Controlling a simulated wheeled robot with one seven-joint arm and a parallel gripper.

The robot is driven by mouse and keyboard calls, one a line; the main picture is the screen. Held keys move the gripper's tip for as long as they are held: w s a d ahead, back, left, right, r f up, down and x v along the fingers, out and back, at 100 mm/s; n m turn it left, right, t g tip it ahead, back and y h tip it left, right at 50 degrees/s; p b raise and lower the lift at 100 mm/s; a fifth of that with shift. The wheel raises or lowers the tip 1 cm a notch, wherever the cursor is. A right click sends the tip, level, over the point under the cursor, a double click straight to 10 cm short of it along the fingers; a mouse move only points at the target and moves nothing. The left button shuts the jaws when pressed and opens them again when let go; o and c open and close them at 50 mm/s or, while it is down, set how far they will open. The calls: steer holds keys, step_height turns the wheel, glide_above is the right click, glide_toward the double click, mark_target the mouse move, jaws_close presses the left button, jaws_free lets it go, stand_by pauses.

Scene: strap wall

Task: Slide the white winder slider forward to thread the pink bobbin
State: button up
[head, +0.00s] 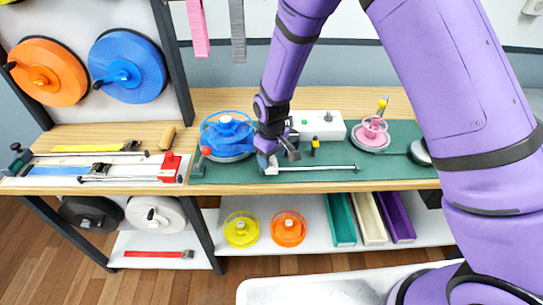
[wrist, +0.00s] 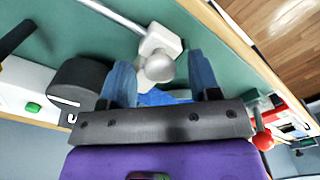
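The white winder slider (head: 271,168) sits at the left end of a thin metal rail (head: 320,168) near the bench's front edge. In the wrist view the slider (wrist: 160,42) carries a round grey knob (wrist: 160,68). My gripper (head: 276,158) is just above the slider. In the wrist view my gripper (wrist: 161,72) is open, with the knob between its two blue fingertips and gaps showing on both sides. My gripper partly hides the slider in the head view.
A blue bobbin (head: 226,135) stands left of my gripper. A white box (head: 318,125) with a green button is behind the rail. A grey round part (head: 420,152) lies right of the pink bobbin. The mat (head: 240,173) along the rail looks clear.

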jaws_close()
steer(key=d, duration=2.4)
steer(key=shift+s+d, duration=0.2)
steer(key=shift+s, duration=0.2)
steer(key=shift+o, duration=0.3)
jaws_free()
steer(key=shift+d, duration=0.15)
steer(key=shift+r, duration=0.55)
step_height(320, 180, up, 10)
steer(key=shift+f, duration=0.1)
